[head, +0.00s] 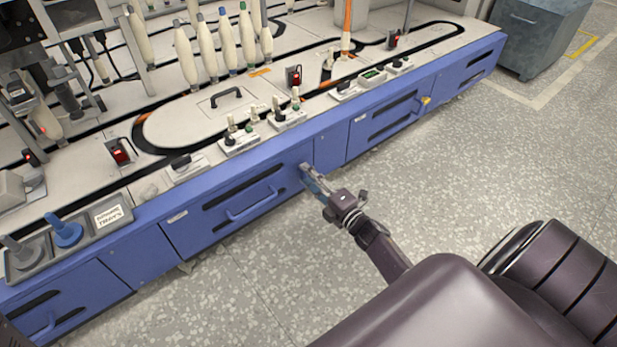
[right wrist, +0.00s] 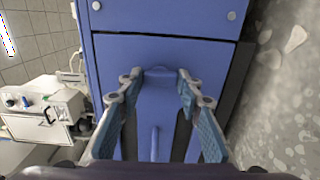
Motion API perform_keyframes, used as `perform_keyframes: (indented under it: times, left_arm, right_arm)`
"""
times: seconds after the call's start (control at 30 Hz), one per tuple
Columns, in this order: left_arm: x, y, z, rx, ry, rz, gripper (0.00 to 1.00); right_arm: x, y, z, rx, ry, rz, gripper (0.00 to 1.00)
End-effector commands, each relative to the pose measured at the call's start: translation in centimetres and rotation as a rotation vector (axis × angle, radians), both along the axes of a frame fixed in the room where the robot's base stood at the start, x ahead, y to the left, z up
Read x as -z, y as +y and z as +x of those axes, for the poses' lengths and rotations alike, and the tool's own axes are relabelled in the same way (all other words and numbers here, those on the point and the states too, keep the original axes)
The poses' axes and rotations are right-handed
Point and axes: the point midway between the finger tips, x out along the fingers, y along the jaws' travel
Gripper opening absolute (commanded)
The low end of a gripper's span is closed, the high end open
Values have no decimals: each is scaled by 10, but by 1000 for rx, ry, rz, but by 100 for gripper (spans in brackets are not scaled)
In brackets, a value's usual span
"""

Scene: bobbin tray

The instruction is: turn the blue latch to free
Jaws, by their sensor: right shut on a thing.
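The blue latch (right wrist: 158,72) sits near the edge of a blue drawer front (right wrist: 212,58) in the right wrist view. It lies between the two fingertips of my right gripper (right wrist: 158,80), which is shut on it. In the head view my right gripper (head: 309,178) reaches the blue front of the machine, at the upper right corner of a drawer with a blue bar handle (head: 252,205). The fingers hide the latch there. The exact angle of the latch is hard to tell. My left gripper is not in view.
The machine's worktop (head: 190,122) carries several bobbins and small switch boxes. A grey tray (head: 82,245) with a blue and a grey peg stands at the left. A grey cabinet (head: 543,35) stands at the back right. The speckled floor (head: 480,150) before the machine is clear.

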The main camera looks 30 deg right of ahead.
Motion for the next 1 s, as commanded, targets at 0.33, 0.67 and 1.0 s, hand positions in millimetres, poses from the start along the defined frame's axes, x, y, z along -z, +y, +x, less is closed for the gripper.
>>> perform_keyframes:
  times: [0.33,0.67,1.0]
  left_arm:
    - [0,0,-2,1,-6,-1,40]
    - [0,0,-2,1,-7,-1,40]
    - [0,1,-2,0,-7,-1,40]
  right_arm:
    - [1,0,0,-1,2,-4,36]
    - [0,0,0,-1,1,-3,51]
    - [2,-2,-32,-1,4,-3,51]
